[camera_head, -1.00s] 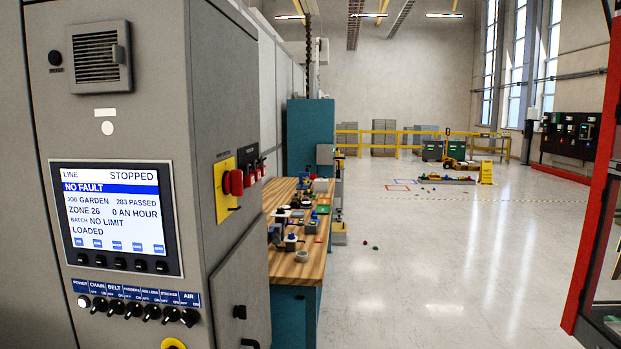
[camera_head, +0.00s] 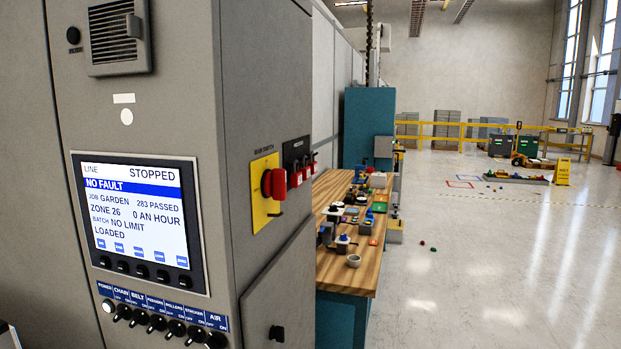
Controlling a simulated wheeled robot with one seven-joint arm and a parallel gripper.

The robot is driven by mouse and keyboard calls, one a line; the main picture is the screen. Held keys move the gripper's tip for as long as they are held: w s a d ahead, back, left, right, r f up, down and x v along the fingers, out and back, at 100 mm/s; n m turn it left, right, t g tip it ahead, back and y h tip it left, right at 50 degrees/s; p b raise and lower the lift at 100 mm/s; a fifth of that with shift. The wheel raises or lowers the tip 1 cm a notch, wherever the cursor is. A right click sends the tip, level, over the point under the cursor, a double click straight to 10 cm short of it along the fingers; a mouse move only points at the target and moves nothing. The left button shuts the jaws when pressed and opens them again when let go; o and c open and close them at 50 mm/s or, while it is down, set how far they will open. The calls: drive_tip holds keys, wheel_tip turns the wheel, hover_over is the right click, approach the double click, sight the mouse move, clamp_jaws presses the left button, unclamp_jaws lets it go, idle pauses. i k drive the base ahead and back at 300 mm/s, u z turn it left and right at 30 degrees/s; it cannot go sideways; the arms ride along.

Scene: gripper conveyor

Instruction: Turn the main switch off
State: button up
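The main switch (camera_head: 273,184) is a red rotary handle on a yellow plate (camera_head: 259,216), on the right side face of the grey control cabinet (camera_head: 268,95). I see it at a slant, and I cannot tell its on or off position. The screen (camera_head: 137,212) on the cabinet's front reads LINE STOPPED, NO FAULT and LOADED. My gripper is not in view.
A row of black knobs (camera_head: 157,322) sits under the screen. Red padlock-like items (camera_head: 304,172) hang on a black panel beside the switch. A wooden workbench (camera_head: 345,275) with small parts stands behind the cabinet.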

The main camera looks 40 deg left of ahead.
sight(274, 184)
drive_tip(key=i, duration=1.6)
drive_tip(key=u, duration=4.35)
